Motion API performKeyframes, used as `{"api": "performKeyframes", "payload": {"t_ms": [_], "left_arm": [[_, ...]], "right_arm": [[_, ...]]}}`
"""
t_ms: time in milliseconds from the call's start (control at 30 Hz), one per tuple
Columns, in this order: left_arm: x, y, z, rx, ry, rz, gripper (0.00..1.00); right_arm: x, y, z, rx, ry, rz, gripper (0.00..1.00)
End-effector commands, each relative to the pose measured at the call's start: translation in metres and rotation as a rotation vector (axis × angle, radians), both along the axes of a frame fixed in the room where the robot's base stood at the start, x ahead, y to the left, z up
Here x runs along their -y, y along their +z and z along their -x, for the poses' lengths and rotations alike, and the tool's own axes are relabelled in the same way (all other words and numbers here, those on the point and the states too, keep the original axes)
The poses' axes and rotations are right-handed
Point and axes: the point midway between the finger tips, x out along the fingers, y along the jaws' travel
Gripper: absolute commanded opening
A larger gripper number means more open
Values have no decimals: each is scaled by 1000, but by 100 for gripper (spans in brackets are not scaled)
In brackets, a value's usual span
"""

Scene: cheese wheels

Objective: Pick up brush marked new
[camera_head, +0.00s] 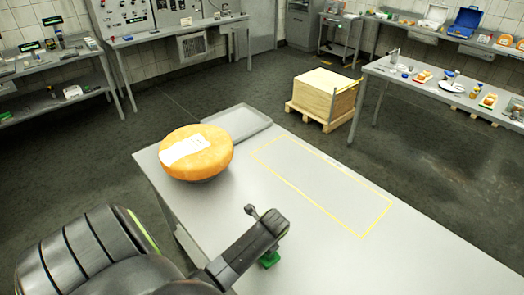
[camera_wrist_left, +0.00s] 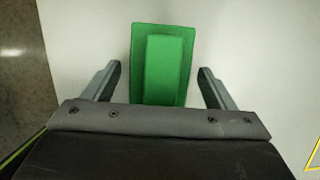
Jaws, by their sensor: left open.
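A green brush-like block (camera_head: 270,259) lies on the steel table, partly hidden under my left gripper (camera_head: 263,237). In the left wrist view the green block (camera_wrist_left: 165,68) shows as a flat green base with a raised middle. No marking is legible on it. My left gripper's two fingers (camera_wrist_left: 160,75) are open, one on each side of the block, with a gap to it on both sides. The block's near end is hidden behind the gripper body. My right gripper is in neither view.
The steel table (camera_head: 440,262) carries an orange cheese wheel (camera_head: 215,153) with a white label, a grey tray (camera_head: 262,126) behind it and a yellow-outlined rectangle (camera_head: 330,185). The table's right part is clear. A pallet with a box (camera_head: 325,92) stands on the floor beyond.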

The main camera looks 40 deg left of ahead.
Motion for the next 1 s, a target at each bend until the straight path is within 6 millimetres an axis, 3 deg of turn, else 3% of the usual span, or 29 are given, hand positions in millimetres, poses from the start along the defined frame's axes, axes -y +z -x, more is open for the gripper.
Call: {"api": "performKeyframes", "payload": {"t_ms": [100, 267, 667, 1000], "left_arm": [[0, -1, 0, 0, 0, 0, 78], [0, -1, 0, 0, 0, 0, 78], [0, -1, 0, 0, 0, 0, 26], [0, 6, -1, 2, -1, -1, 25]], "right_arm": [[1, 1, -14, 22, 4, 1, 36], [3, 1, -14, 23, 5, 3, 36], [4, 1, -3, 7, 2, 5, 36], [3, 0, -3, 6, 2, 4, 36]]}}
